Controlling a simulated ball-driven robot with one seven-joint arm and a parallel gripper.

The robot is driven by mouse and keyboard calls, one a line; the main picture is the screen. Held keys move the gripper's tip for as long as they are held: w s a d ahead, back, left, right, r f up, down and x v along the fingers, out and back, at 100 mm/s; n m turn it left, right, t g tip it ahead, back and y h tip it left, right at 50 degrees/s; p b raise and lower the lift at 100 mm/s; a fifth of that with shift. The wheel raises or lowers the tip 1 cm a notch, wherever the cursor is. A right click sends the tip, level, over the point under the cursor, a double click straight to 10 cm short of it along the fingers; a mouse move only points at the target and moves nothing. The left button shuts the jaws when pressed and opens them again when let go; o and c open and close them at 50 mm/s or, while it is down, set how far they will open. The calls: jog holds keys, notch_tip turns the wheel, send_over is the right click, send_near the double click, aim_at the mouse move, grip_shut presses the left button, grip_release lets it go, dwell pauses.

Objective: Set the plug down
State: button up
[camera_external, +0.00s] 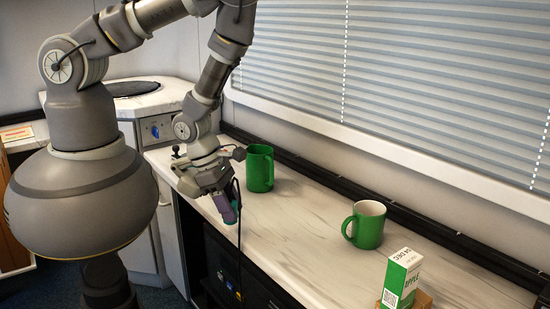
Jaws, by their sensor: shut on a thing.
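My gripper (226,203) points down at the front edge of the marble-patterned counter (305,222), left of the picture's middle. It is shut on a small purple-grey and teal thing, which appears to be the plug (229,211). The plug's shape and prongs are too small to make out. A thin dark cable (239,240) hangs beside it, down past the counter's front. I cannot tell whether the plug touches the counter.
A green mug (260,170) stands just behind my gripper. A second green mug (368,228) stands farther right. A green-and-white apple juice carton (401,278) is at the front right. The counter between the mugs is clear. Window blinds (400,80) rise behind.

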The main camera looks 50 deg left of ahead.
jog(key=w+b, duration=0.1)
jog(key=d+f+b, duration=0.1)
jog(key=b, duration=0.1)
jog(key=w+b, duration=0.1)
jog(key=shift+w+d+f, duration=0.2)
jog(key=shift+w+f, duration=0.1)
jog(key=w+b, duration=0.1)
jog(key=b, duration=0.5)
jog(key=shift+w+d, duration=0.2)
jog(key=w+d, duration=0.1)
jog(key=w, duration=0.1)
jog(key=w+d+p, duration=0.1)
jog(key=w, duration=0.2)
jog(key=w+d, duration=0.1)
jog(key=w, duration=0.2)
jog(key=shift+w+d+r, duration=0.15)
jog(key=shift+r, duration=0.05)
jog(key=shift+w+d+f+p, duration=0.15)
jog(key=shift+w+d+p, duration=0.15)
jog(key=shift+w, duration=0.3)
jog(key=f+b, duration=0.1)
jog(key=f, duration=0.1)
jog(key=f+b, duration=0.1)
jog(key=f, duration=0.1)
jog(key=shift+w, duration=0.2)
jog(key=shift+r, duration=0.2)
jog(key=shift+f, duration=0.1)
